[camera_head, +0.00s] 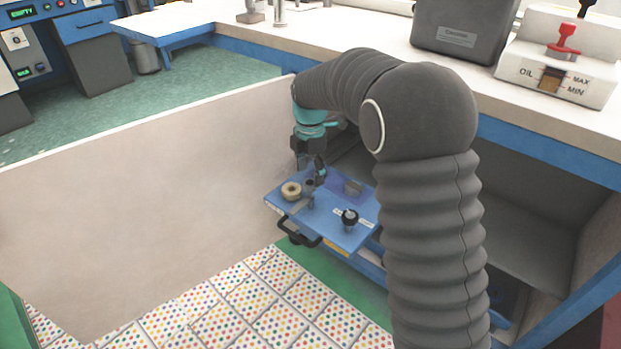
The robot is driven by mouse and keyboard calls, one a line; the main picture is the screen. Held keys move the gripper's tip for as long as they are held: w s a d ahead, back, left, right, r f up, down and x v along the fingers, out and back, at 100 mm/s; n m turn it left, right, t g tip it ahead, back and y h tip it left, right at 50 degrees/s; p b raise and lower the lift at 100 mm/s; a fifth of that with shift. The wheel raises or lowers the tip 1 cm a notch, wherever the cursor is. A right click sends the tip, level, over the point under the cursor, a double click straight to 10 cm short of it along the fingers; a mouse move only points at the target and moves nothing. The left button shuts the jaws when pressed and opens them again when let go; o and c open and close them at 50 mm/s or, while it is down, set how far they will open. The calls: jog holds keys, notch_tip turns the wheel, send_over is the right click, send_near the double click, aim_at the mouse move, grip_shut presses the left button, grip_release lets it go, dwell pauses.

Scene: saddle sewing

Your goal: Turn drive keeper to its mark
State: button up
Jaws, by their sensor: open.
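A blue panel (335,232) sits low in front of the bench opening. On it are a black knob (349,217) with a pale label beside it, a tan ring-shaped piece (291,190) at the left corner, and a small grey metal part (298,205). I cannot tell which of these is the drive keeper, and no mark is legible. My gripper (314,181) points down over the panel's left back part, just right of the tan ring. It looks open, and its fingertips are small and dark. I cannot tell whether they touch a part.
A beige partition (140,190) stands close left of the panel. The white bench top (385,35) carries a grey case (463,28) and an oil box with a red handle (558,62). A black handle (300,233) sticks out from the panel's front. My arm hides part of the opening.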

notch_tip(320, 180, up, 9)
dwell(0.3)
jog(key=f+m, duration=0.1)
jog(key=m, duration=0.1)
jog(key=s+f+m, duration=0.1)
jog(key=m, duration=0.2)
jog(key=f+m, duration=0.1)
jog(key=m, duration=0.2)
jog(key=shift+s+d+f, duration=0.2)
jog(key=shift+d+f, duration=0.05)
jog(key=shift+f, duration=0.15)
jog(key=s+d+r+m+t, duration=0.2)
jog(key=s+d+m, duration=0.4)
jog(key=s, duration=0.4)
jog(key=s+d+r+m+t, duration=0.1)
jog(key=s+d+r+m, duration=0.1)
jog(key=s+d+m, duration=0.4)
jog(key=s+d+r+m+t, duration=0.2)
jog(key=s+d+m, duration=0.4)
jog(key=s, duration=0.9)
jog(key=shift+d+t, duration=0.3)
jog(key=shift+d, duration=0.3)
